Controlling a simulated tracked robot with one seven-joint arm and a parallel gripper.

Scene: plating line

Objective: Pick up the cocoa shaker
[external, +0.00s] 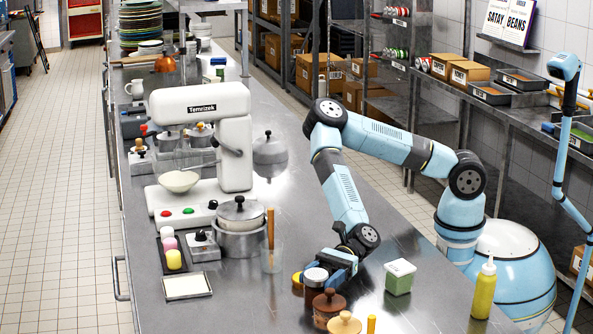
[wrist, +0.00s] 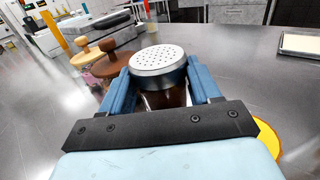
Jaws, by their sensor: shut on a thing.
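The cocoa shaker (wrist: 158,66) has a pierced silver lid and a dark brown body. In the wrist view it stands upright between the two blue fingers of my gripper (wrist: 160,85), which are shut on it. In the external view the shaker (external: 315,277) is on or just above the steel counter near the front, and my gripper (external: 322,268) reaches it from the right. I cannot tell whether its base touches the counter.
A brown wooden-lidded jar (external: 329,308) and a paler-lidded one (external: 344,323) stand close in front. A yellow-lidded thing (external: 297,280) is beside the shaker. A pot (external: 240,240) is behind left.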

